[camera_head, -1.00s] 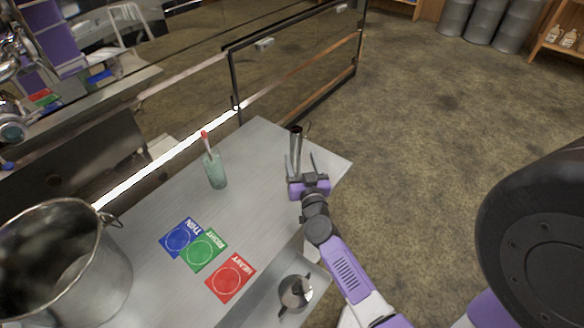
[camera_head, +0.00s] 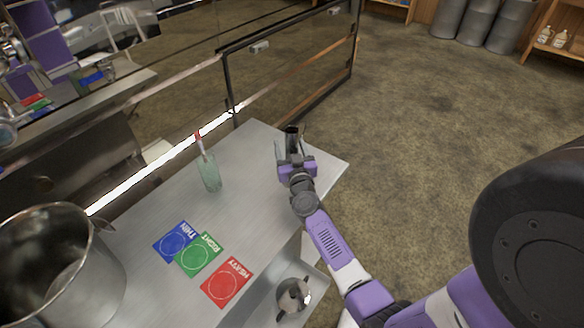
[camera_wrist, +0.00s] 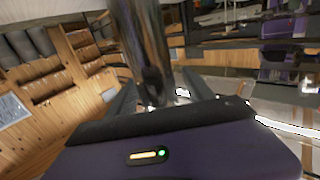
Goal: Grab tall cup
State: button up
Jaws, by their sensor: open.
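The tall cup (camera_head: 292,134) is a narrow, shiny metal cylinder standing at the far right end of the steel table. My gripper (camera_head: 293,148) is at the cup, with its fingers open on either side of it. In the wrist view the cup (camera_wrist: 145,50) rises upright between the two fingers of my gripper (camera_wrist: 152,95), close in front of the palm. The cup's lower part is hidden behind my gripper in the head view. I cannot tell whether either finger touches it.
A glass with a red-topped stick (camera_head: 209,172) stands left of my gripper. Blue (camera_head: 176,241), green (camera_head: 197,254) and red (camera_head: 227,282) cards lie on the table (camera_head: 150,205). A large metal pot (camera_head: 95,275) is at left. A glass-panelled barrier (camera_head: 290,60) runs behind the table.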

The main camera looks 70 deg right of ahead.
grip_shut()
jog(key=shift+r, duration=0.1)
dwell(1.2)
